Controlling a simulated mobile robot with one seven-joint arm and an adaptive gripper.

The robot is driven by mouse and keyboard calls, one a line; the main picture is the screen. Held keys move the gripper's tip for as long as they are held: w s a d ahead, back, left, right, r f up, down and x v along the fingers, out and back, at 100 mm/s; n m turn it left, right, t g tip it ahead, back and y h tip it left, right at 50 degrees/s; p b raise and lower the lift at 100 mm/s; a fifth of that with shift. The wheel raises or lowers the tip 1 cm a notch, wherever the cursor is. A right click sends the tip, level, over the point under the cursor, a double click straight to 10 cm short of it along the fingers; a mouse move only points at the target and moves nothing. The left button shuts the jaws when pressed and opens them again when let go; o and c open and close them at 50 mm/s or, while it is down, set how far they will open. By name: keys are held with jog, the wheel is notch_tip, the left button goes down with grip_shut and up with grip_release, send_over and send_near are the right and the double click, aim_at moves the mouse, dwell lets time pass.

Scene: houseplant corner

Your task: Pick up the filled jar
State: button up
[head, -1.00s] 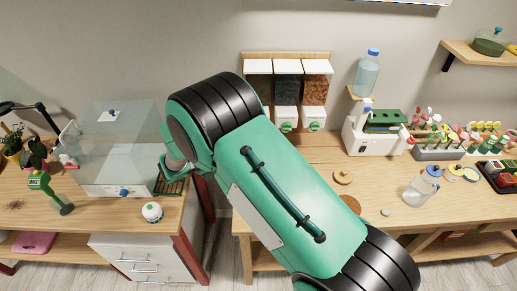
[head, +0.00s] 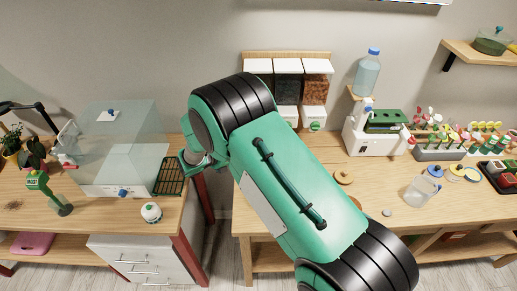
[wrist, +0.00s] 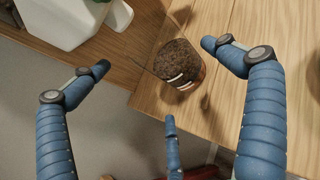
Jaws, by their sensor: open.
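The filled jar (wrist: 180,66) shows in the wrist view as a round jar full of dark brown, grainy material, with a pale label on its side. It stands on the wooden bench close to the bench corner. My gripper (wrist: 157,76) is open, with its blue fingers spread around the jar's outline in the picture. One finger is on the left, one on the right and one below. No finger visibly touches the jar. In the head view my green arm covers the middle, and neither the gripper nor the filled jar can be made out.
A white container (wrist: 62,22) stands at upper left in the wrist view. In the head view, wall dispensers (head: 288,66) hang behind my arm. A clear, empty-looking vessel (head: 420,190) and a round wooden disc (head: 344,176) are on the right bench. A clear box (head: 118,150) stands left.

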jog(key=shift+b+x, duration=0.55)
jog(key=shift+x, duration=1.95)
jog(key=shift+s+d, duration=0.15)
jog(key=c, duration=1.4)
